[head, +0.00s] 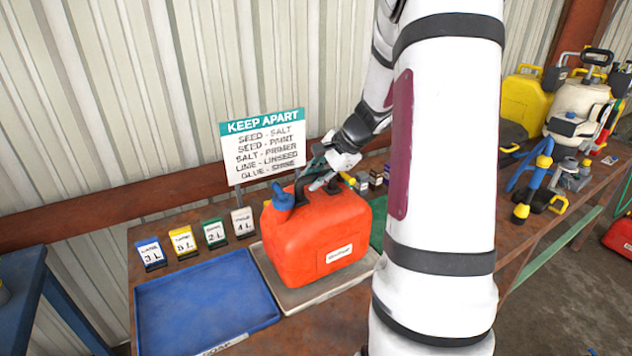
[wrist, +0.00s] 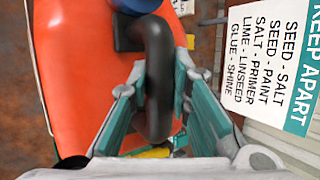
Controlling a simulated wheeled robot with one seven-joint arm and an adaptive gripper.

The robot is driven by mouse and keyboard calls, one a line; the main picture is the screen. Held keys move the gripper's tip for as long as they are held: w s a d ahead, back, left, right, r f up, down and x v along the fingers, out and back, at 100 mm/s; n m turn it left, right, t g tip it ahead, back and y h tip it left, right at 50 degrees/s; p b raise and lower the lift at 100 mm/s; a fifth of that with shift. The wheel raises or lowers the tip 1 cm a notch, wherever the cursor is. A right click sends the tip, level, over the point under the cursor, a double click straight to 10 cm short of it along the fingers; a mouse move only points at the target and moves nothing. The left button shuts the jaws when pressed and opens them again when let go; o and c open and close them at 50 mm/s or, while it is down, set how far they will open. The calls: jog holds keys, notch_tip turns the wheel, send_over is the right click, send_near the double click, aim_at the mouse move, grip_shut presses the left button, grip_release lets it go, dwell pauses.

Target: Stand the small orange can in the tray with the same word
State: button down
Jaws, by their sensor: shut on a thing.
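The orange can (head: 318,238) has a dark handle, a blue cap and a small white label whose word is too blurred to read. It is upright over the grey-beige tray (head: 290,303), whose rim shows around its base; I cannot tell whether it touches the tray floor. My gripper (head: 318,178) is at the top of the can. In the wrist view my gripper (wrist: 160,85) is shut on the can's black handle (wrist: 158,110). The blue tray (head: 205,300) is empty at the left, with a partly cut label on its front edge. A green tray (head: 378,222) shows partly behind my arm.
A "KEEP APART" sign (head: 263,145) stands behind the can. Several small labelled cards or boxes (head: 182,241) line the back of the bench at the left. Yellow and cream cans (head: 575,105) and tools crowd the bench at the right. A blue stand (head: 40,290) is at far left.

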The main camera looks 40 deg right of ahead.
jog(key=shift+f, duration=0.8)
jog(key=c, duration=1.5)
grip_release()
jog(key=shift+o, duration=0.2)
